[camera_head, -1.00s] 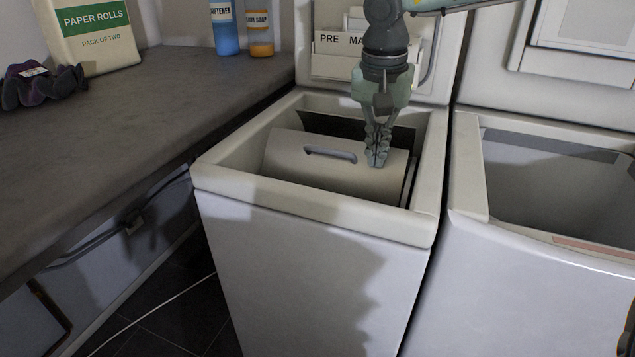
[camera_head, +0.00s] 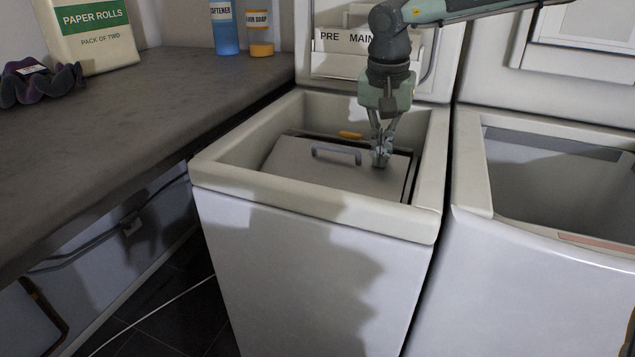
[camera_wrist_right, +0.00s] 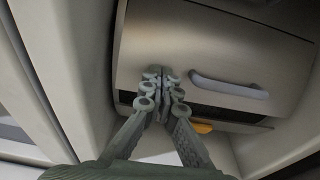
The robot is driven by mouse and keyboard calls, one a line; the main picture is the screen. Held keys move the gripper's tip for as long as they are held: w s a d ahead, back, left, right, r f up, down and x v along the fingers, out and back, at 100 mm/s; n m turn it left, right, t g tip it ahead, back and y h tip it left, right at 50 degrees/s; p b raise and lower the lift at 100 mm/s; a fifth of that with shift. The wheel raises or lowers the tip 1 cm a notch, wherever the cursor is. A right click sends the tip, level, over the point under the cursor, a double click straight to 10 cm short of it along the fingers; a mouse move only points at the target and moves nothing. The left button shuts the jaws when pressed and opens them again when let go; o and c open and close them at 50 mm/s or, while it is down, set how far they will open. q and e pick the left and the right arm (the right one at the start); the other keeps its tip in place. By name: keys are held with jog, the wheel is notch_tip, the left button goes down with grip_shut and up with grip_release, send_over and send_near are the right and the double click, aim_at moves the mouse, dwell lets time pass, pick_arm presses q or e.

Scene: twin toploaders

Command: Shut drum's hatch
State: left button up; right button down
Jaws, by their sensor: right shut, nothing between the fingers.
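The drum's hatch (camera_head: 300,164) is a grey metal panel with a bar handle (camera_head: 336,154), inside the open top of the left toploader (camera_head: 320,213). It lies low, close to flat, with a dark gap along its far edge. An orange tab (camera_head: 351,135) shows just behind that edge, also in the right wrist view (camera_wrist_right: 203,127). My right gripper (camera_head: 381,161) is shut and empty, its tips at the hatch, right of the handle. In the right wrist view the tips (camera_wrist_right: 162,75) lie over the hatch (camera_wrist_right: 190,45); contact is hard to tell. My left gripper is not in view.
The toploader's raised rim (camera_head: 437,160) surrounds the drum closely. Its upright lid with a labelled dispenser (camera_head: 335,42) stands behind. A second open toploader (camera_head: 560,190) is at right. A counter (camera_head: 140,115) at left holds bottles, a paper-roll pack and a dark scrunched item.

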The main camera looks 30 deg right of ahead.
jog(key=shift+w+d+f+b, duration=0.2)
jog(key=shift+w+d+f, duration=0.1)
jog(key=shift+f, duration=0.15)
jog(key=shift+w+d+f+b, duration=0.15)
jog(key=shift+w+d+f, duration=0.1)
jog(key=shift+f, duration=0.15)
jog(key=shift+d+f, duration=0.1)
jog(key=shift+f, duration=0.2)
notch_tip(320, 180, up, 10)
jog(key=p, duration=0.6)
